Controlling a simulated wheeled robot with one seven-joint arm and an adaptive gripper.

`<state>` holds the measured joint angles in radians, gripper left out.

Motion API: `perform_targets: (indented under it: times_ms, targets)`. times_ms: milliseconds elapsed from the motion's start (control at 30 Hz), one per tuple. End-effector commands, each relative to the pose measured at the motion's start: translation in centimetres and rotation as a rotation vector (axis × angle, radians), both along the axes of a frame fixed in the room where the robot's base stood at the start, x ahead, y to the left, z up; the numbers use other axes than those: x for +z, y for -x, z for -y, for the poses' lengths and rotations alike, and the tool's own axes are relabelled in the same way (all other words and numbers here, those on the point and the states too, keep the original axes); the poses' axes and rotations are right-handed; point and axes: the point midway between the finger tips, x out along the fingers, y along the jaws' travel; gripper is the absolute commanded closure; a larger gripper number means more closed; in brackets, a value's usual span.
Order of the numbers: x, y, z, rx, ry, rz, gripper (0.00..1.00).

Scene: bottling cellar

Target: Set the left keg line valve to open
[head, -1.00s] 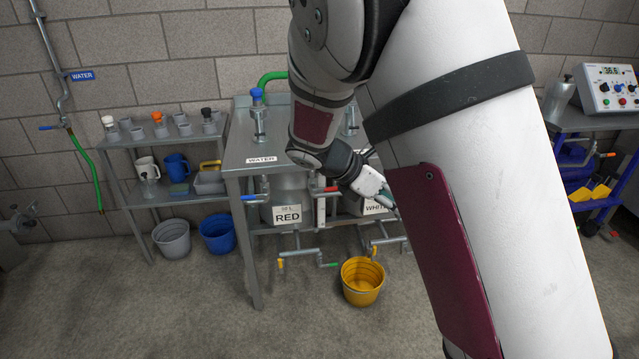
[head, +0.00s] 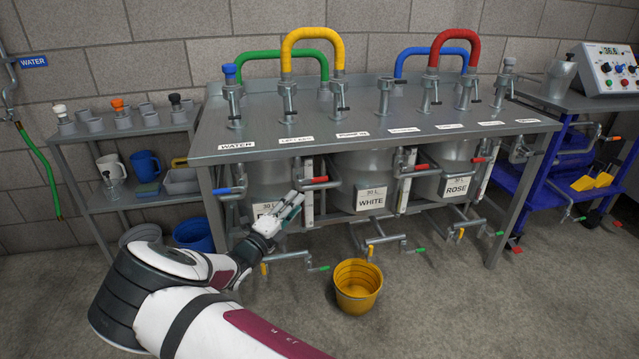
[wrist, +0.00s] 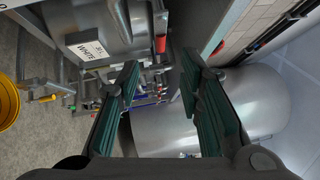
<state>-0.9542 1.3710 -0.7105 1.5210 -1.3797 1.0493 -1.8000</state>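Beneath the second tabletop label, whose print reads roughly as left keg, a pipe valve with a red-tipped lever (head: 316,180) sits at the left keg; the lever lies about level. My gripper (head: 294,205) is just below and left of this lever, in front of the left keg (head: 270,178), and hides part of its label. The gripper is open; the wrist view shows its two green-padded fingers (wrist: 165,105) apart with nothing held between them. A red lever end (wrist: 160,45) shows in the wrist view; I cannot tell which valve it belongs to.
A blue lever (head: 228,190) is left of my gripper. Other red levers (head: 416,168) are to the right. The white keg (head: 345,178) is beside the left one. Drain pipes (head: 385,240) stick out low, and a yellow bucket (head: 357,285) stands on the floor.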

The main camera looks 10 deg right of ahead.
Motion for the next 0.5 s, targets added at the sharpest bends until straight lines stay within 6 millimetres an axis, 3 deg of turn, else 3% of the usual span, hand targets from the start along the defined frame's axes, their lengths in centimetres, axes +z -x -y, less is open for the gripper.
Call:
perform_targets:
  times_ms: [500]
  targets:
    - [1.0,-6.2,6.6,-0.005,-0.006,0.004,0.66]
